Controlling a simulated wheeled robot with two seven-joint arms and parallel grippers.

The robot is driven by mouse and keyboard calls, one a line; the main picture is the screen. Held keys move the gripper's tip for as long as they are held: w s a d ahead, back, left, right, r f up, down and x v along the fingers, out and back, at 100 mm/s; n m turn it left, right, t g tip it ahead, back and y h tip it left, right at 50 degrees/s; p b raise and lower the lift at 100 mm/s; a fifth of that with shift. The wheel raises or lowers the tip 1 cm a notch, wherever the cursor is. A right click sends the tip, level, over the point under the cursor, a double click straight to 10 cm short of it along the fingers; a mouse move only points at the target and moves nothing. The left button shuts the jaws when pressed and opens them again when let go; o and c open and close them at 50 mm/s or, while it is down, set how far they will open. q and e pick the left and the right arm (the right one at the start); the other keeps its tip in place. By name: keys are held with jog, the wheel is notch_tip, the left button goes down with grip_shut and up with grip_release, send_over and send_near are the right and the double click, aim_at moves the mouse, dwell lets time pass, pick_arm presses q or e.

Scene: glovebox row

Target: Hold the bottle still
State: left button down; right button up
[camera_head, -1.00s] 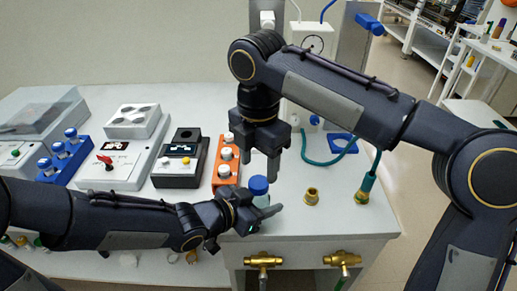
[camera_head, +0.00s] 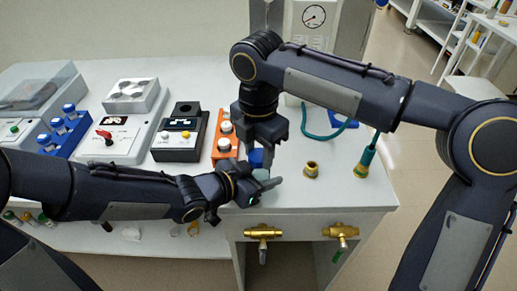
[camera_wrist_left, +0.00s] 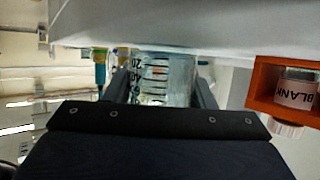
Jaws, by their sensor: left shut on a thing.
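The bottle has a blue cap (camera_head: 256,158) and stands near the front edge of the bench. In the left wrist view its clear body (camera_wrist_left: 165,80), with printed graduations, sits between the fingers of my left gripper (camera_wrist_left: 165,92). In the head view my left gripper (camera_head: 262,184) is shut on the bottle's body from the left and front, hiding most of it. My right gripper (camera_head: 258,150) points down from above, with its fingers at the blue cap. Whether they touch or grip the cap is unclear.
An orange rack (camera_head: 225,135) with white-capped vials stands left of the bottle. A brass fitting (camera_head: 311,170) and a green hose connector (camera_head: 366,158) stand to the right. Brass valves (camera_head: 262,232) project from the bench front.

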jog(key=shift+c, duration=0.8)
jog(key=m, duration=0.6)
jog(key=shift+m, duration=0.4)
jog(key=o, duration=1.1)
jog(key=shift+r, duration=2.3)
jog(key=shift+c, duration=0.4)
